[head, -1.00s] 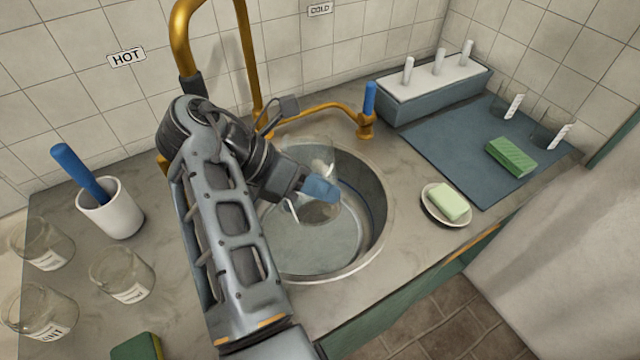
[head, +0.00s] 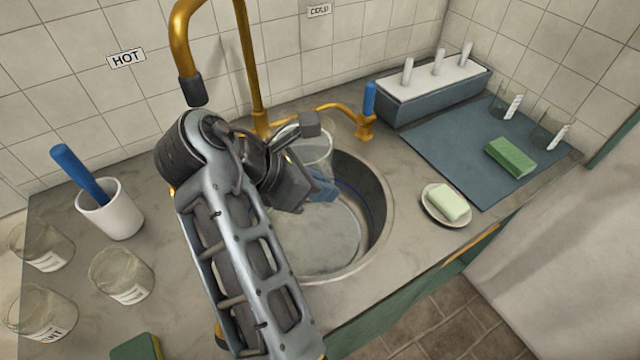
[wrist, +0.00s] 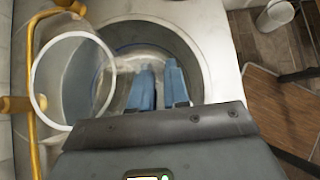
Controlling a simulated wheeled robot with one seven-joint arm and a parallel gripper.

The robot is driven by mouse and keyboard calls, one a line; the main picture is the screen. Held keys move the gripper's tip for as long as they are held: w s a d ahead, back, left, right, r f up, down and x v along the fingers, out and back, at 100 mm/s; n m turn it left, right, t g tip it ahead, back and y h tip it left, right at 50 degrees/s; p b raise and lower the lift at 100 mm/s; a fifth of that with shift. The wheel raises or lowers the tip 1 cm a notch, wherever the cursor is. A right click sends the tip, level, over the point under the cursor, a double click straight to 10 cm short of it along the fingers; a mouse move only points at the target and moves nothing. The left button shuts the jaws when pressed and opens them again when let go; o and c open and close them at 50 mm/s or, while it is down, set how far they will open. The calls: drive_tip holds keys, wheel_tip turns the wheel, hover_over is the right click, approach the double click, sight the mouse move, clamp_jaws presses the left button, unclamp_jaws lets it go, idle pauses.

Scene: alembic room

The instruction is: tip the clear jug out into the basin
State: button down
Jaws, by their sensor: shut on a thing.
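The clear jug (head: 316,148) is above the back part of the round metal basin (head: 378,215). It looks near upright, its round rim uppermost. My gripper (head: 322,187) is shut on the jug, its blue fingers at the jug's right front side. In the wrist view the jug's rim (wrist: 36,92) shows as a pale ring at the left, and the blue fingers (wrist: 158,88) are over the basin (wrist: 193,55). My wrist hides part of the jug in the head view. I cannot tell whether liquid is in it.
A brass tap (head: 245,70) rises behind, with a blue-handled spout (head: 368,100) at right. A soap dish (head: 432,212) sits right of the basin. A white cup (head: 112,210) and several glass beakers (head: 122,278) stand left. A blue mat (head: 440,145) lies right.

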drive_tip(key=shift+r, duration=0.15)
drive_tip(key=shift+s+d+f, duration=0.5)
drive_tip(key=shift+s+f, duration=0.2)
drive_tip(key=shift+f, duration=0.1)
drive_tip(key=shift+s+d+f, duration=0.45)
drive_tip(key=shift+s+f, duration=0.25)
drive_tip(key=shift+f, duration=0.1)
drive_tip(key=shift+s+d+f+n+g+h, duration=0.1)
drive_tip(key=shift+s+d+n+g+h, duration=0.3)
drive_tip(key=shift+s, duration=0.2)
drive_tip(key=shift+s+d+f+n+g+h, duration=0.1)
drive_tip(key=shift+s+d+n+g+h, duration=0.1)
drive_tip(key=shift+s+d+g+h, duration=0.25)
drive_tip(key=shift+s+a+r, duration=0.1)
drive_tip(key=shift+a, duration=0.05)
